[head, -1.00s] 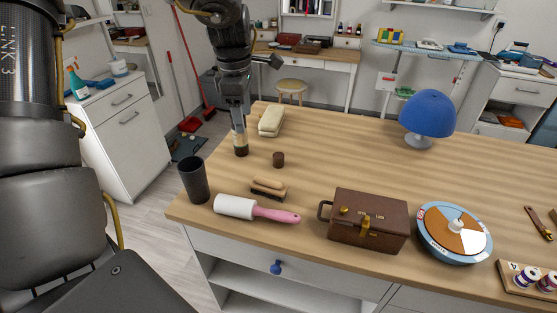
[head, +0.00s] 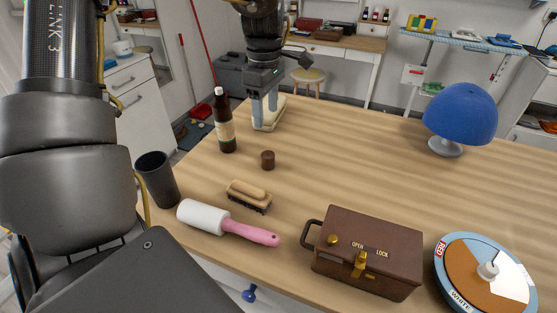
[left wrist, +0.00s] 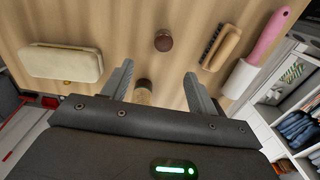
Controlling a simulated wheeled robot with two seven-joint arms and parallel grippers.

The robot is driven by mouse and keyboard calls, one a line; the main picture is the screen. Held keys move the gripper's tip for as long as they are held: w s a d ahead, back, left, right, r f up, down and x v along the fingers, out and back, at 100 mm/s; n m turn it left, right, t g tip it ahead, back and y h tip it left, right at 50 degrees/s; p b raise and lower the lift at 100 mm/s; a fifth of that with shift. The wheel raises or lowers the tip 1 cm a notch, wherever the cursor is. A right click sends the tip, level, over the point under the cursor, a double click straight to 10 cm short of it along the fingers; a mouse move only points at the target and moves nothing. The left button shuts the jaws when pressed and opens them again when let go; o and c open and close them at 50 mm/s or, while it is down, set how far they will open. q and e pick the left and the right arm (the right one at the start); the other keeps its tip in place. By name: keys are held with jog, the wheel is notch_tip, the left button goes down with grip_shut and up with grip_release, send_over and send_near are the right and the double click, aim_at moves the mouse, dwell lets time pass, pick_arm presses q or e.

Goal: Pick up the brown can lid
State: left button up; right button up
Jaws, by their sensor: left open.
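The brown can lid (head: 268,159) is a small dark brown round piece on the wooden table, right of a brown bottle (head: 225,122) with a pale label. In the left wrist view the lid (left wrist: 163,40) lies beyond my fingertips, clear of them. My left gripper (head: 264,110) points down, open and empty, behind the lid and to the right of the bottle's top. In the left wrist view the gripper (left wrist: 158,70) shows both fingers spread, with part of the bottle (left wrist: 142,92) seen between them. My right gripper is out of view.
A cream case (head: 270,122) lies behind the gripper. A wooden brush (head: 249,196), a pink-handled roller (head: 228,222) and a dark cup (head: 157,180) are nearer. A brown box (head: 368,250) and blue lamp (head: 460,110) stand right. The table right of the lid is clear.

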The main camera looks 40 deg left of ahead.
aim_at(266, 154)
pick_arm(q)
jog(key=f+b, duration=0.2)
jog(key=f, duration=0.1)
jog(key=shift+s+a+f+b, duration=0.15)
jog(key=shift+s+f+b, duration=0.05)
jog(key=shift+b, duration=0.2)
jog(key=shift+s+f, duration=0.1)
jog(key=shift+f, duration=0.25)
notch_tip(266, 154, down, 5)
jog(key=shift+r, duration=0.1)
jog(key=shift+f, duration=0.25)
notch_tip(266, 154, down, 5)
jog(key=shift+r, duration=0.15)
jog(key=shift+s+d, duration=0.1)
jog(key=shift+d, duration=0.1)
jog(key=shift+c, duration=0.8)
jog(key=c, duration=0.9)
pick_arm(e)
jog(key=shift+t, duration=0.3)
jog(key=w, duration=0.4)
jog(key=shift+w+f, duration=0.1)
